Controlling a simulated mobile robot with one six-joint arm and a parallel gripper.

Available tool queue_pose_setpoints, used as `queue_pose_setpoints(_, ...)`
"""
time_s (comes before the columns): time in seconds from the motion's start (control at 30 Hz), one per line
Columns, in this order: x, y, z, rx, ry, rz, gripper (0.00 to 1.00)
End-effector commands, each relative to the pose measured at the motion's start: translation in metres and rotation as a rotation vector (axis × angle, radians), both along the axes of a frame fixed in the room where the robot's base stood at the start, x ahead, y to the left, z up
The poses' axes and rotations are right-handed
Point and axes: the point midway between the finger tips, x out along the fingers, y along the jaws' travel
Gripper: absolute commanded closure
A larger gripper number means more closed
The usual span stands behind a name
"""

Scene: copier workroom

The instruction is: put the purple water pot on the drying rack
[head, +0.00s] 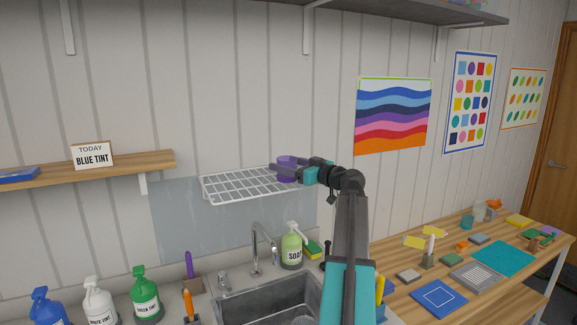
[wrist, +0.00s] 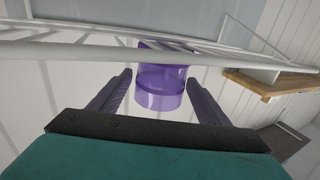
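The purple water pot (head: 288,161) is at the right end of the white wire drying rack (head: 240,184) on the wall above the sink. My gripper (head: 306,172) is at that end, just right of the pot, and partly hides it in the head view. In the wrist view the pot (wrist: 160,88) shows between the two fingers of my gripper (wrist: 160,88), with narrow gaps on both sides. A white rail of the rack (wrist: 70,52) crosses the upper part of the pot there. I cannot tell whether the pot's base touches the rack.
Below are a sink (head: 268,305) with a tap (head: 262,245) and a green soap bottle (head: 292,247). A wooden shelf (head: 130,164) with a "BLUE TINT" sign (head: 92,155) is at left. A worktable (head: 410,295) with many small items is at right.

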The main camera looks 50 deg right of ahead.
Motion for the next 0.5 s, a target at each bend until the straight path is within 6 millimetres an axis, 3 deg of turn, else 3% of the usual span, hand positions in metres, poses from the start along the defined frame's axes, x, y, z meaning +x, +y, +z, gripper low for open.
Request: queue_pose_setpoints(0.5, 0.0003, 0.0005, 0.0042, 0.000, 0.000, 0.001, 0.30)
